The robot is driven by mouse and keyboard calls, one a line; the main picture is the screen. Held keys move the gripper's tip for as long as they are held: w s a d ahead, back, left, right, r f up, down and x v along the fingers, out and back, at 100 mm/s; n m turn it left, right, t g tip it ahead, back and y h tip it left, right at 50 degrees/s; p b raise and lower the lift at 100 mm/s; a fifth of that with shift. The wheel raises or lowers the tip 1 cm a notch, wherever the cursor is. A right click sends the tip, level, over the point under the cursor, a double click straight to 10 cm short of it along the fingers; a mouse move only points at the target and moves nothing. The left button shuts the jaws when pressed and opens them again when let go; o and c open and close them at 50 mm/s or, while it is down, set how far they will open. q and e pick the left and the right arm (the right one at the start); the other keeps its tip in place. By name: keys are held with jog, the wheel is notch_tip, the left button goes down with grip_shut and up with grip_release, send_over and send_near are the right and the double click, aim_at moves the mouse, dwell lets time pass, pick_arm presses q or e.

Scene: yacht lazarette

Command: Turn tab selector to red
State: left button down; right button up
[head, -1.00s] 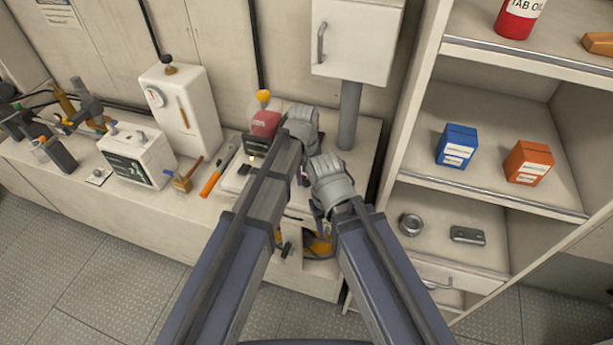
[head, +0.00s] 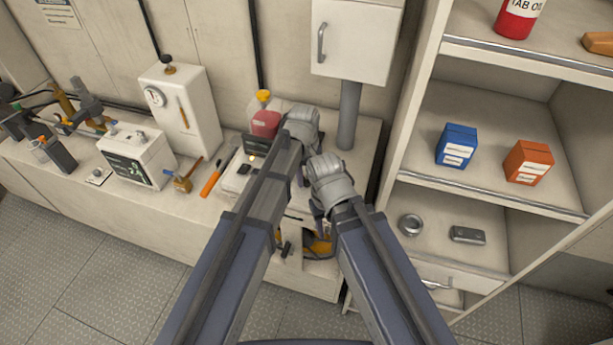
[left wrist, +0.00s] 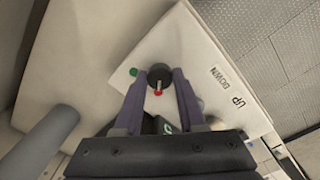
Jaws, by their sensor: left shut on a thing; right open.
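The tab selector is a round black knob (left wrist: 160,76) on a pale panel (left wrist: 190,50) in the left wrist view. Its white pointer line is directed at the red dot (left wrist: 158,93) at the knob's lower edge. A green dot (left wrist: 133,71) lies to the knob's left. My left gripper (left wrist: 163,82) is shut on the knob, with one finger on each side. In the head view my left gripper (head: 303,125) is over the bench, and the knob is hidden behind my arm. My right gripper (head: 330,180) is open just below it; its fingertips are largely hidden.
A red container (head: 265,122) with a yellow top stands behind my left arm. An orange-handled tool (head: 212,182) and a white gauge box (head: 180,110) are to the left. A grey post (head: 348,115) stands behind the grippers. A shelf with blue (head: 456,146) and orange boxes (head: 528,163) is right.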

aim_at(305, 180)
pick_arm(q)
jog(key=c, duration=0.5)
grip_release()
jog(key=shift+r, duration=0.15)
notch_tip(305, 180, up, 8)
jog(key=p, duration=0.8)
jog(key=shift+a+f, duration=0.1)
jog(key=shift+f, duration=0.1)
jog(key=shift+s+a, duration=0.1)
